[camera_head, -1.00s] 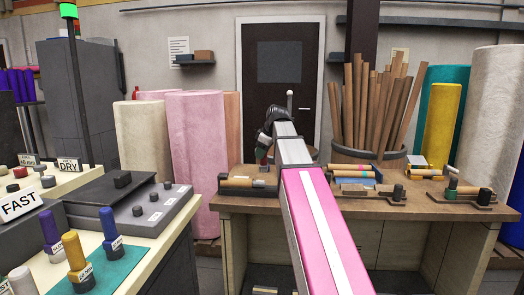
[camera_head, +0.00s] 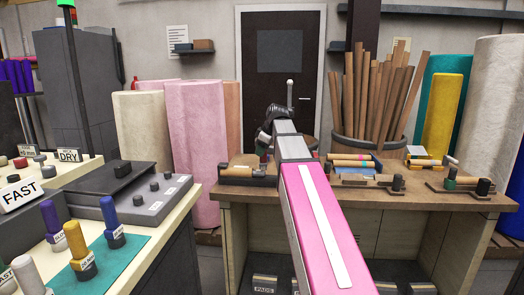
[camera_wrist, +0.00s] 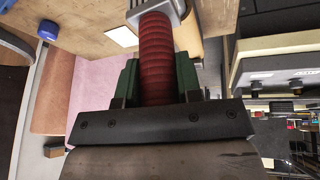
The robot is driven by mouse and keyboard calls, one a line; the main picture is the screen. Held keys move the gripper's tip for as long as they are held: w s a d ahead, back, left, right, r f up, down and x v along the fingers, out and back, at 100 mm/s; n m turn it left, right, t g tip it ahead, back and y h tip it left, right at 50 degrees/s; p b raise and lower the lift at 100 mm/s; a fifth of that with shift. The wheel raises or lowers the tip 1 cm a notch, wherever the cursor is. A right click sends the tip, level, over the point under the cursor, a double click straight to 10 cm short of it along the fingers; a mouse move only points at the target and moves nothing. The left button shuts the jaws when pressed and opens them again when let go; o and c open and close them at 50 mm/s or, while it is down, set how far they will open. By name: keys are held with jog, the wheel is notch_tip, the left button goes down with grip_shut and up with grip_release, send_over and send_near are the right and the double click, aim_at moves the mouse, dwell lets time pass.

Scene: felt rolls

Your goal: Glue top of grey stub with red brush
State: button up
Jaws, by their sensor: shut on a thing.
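My gripper (camera_wrist: 157,82) is shut on the red brush (camera_wrist: 156,55), with green fingers on both sides of its ribbed red handle. A pale grey collar (camera_wrist: 152,8) shows at the handle's far end, and the bristles are out of view. In the head view my gripper (camera_head: 264,144) is small, dark and partly hidden by my arm, above the back left of the wooden bench. Several dark stubs stand on the bench, one dark grey stub (camera_head: 397,183) right of my arm. I cannot tell which is the task's grey stub.
The wooden bench (camera_head: 420,201) carries a left tray (camera_head: 238,181) with a tan roll and more holders at right. A barrel of tan tubes (camera_head: 370,150) stands behind. A control table with knobs and a green mat (camera_head: 135,251) is at left.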

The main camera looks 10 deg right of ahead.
jog(key=shift+f, duration=0.45)
dwell(0.5)
jog(key=shift+w+a, duration=0.1)
jog(key=shift+w+a, duration=0.2)
jog(key=shift+a, duration=0.45)
jog(key=shift+w+a, duration=0.2)
jog(key=shift+a, duration=0.45)
jog(key=shift+d, duration=0.1)
jog(key=shift+s+d+f, duration=0.1)
jog(key=shift+s+d, duration=0.15)
jog(key=shift+d, duration=0.45)
jog(key=shift+s+d, duration=0.25)
jog(key=shift+d, duration=0.4)
jog(key=shift+a, duration=0.15)
